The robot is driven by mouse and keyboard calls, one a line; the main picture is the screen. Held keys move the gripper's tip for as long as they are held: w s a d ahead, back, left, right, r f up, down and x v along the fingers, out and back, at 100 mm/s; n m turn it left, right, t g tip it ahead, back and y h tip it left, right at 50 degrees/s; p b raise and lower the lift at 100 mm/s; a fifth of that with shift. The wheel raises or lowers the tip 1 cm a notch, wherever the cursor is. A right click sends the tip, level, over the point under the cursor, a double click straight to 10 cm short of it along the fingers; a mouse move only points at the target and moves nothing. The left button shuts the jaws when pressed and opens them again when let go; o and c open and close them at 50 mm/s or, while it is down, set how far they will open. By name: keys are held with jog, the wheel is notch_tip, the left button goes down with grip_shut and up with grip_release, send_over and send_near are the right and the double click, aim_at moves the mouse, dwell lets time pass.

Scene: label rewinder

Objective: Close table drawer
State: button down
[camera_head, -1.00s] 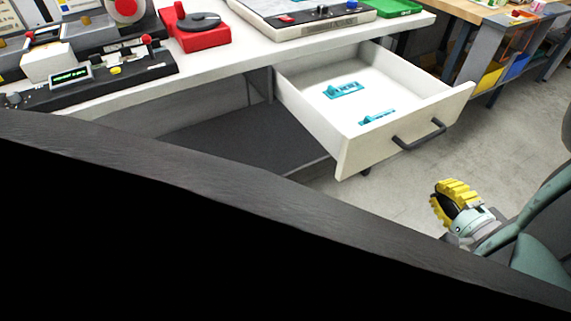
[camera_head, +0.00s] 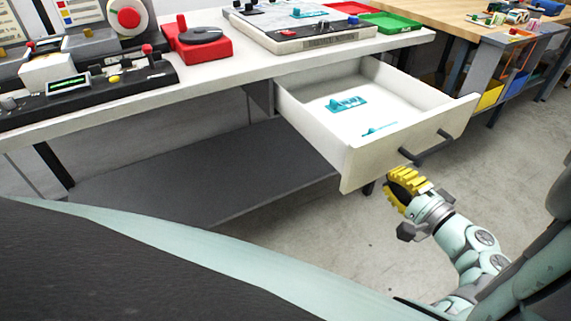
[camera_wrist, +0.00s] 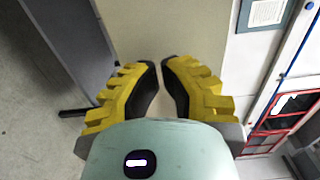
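The white table drawer (camera_head: 372,158) is pulled out from under the white table (camera_head: 110,108), in the head view. Its front carries a dark bar handle (camera_head: 428,150). Two teal parts, one of them (camera_head: 346,104) standing clear, lie inside. My gripper (camera_head: 396,186), with yellow ribbed fingers, is just below the handle by the drawer front's lower edge; contact cannot be told. In the wrist view, the fingertips (camera_wrist: 160,64) nearly meet, with a narrow gap and nothing held. A pale panel beyond them (camera_wrist: 190,30) appears to be the drawer front.
A red device (camera_head: 195,44), a control panel (camera_head: 300,32) and a green tray (camera_head: 390,22) stand on the table. A dark lower shelf (camera_head: 200,175) runs beneath. A wooden bench (camera_head: 455,18) is at the back right. Open floor (camera_head: 500,145) lies right of the drawer.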

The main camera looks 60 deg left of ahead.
aim_at(376, 166)
jog(key=shift+a, duration=1.9)
jog(key=shift+a, duration=0.1)
